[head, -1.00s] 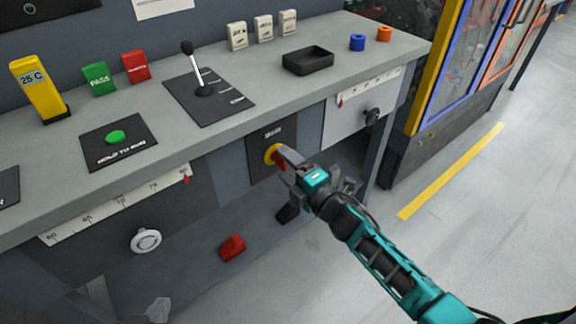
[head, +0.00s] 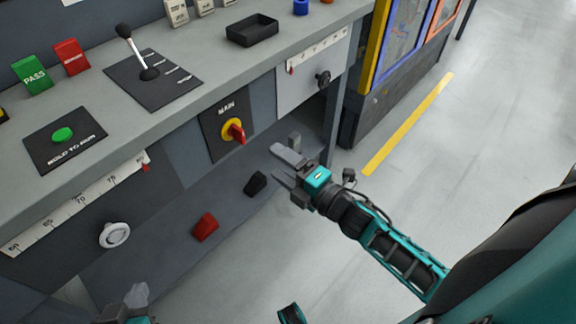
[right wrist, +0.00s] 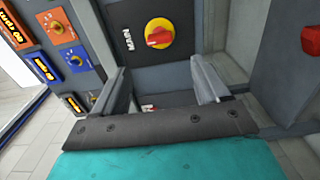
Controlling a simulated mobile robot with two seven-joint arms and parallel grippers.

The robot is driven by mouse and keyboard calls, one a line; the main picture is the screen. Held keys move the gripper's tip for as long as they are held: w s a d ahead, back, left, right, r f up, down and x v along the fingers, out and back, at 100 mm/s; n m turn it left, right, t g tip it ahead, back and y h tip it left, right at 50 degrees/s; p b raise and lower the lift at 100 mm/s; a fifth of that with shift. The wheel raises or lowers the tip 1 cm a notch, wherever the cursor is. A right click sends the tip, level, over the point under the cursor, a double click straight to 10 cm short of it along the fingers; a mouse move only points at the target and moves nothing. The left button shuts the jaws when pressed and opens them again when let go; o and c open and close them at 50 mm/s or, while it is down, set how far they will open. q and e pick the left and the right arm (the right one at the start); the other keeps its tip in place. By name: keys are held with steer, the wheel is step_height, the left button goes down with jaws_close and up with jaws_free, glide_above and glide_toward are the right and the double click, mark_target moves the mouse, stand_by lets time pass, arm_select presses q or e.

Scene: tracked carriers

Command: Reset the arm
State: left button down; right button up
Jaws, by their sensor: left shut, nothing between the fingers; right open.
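My right gripper (head: 284,163) is open and empty in front of the bench, apart from the MAIN switch (head: 234,131). The switch has a red handle on a yellow disc, on a dark plate in the bench front. In the right wrist view the MAIN switch (right wrist: 159,33) is beyond the two spread fingers (right wrist: 163,88), with nothing between them. Its red handle lies roughly across that picture. My left gripper (head: 138,293) is shut and empty at the bottom edge of the head view, below the white knob. Most of the left arm is out of view.
The bench top holds a lever (head: 136,55), a green button (head: 63,134) and a black tray (head: 252,30). A white knob (head: 114,234) and black knob (head: 322,78) stick out of the bench front. Red (head: 206,227) and black (head: 255,183) pedals sit low. Floor to the right is clear.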

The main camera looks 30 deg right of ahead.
arm_select(q)
steer(key=shift+r, duration=0.1)
arm_select(e)
steer(key=shift+v, duration=0.8)
arm_select(q)
steer(key=s+a+r+y+p, duration=0.1)
steer(key=a+r+p, duration=0.2)
steer(key=r+p, duration=0.3)
steer(key=p, duration=0.5)
steer(key=shift+s+r, duration=0.25)
steer(key=shift+r, duration=0.1)
arm_select(e)
steer(key=s+a+r+m+g+h, duration=0.1)
steer(key=s+m+g+h, duration=0.1)
steer(key=s+m, duration=0.3)
steer(key=s+a+r+m+g+h, duration=0.1)
steer(key=s+m+g, duration=0.3)
steer(key=m, duration=1)
steer(key=shift+s+a+h, duration=0.45)
steer(key=shift+s+h, duration=0.05)
steer(key=shift+s, duration=0.4)
arm_select(q)
steer(key=shift+d, duration=0.1)
arm_select(e)
steer(key=shift+r, duration=0.1)
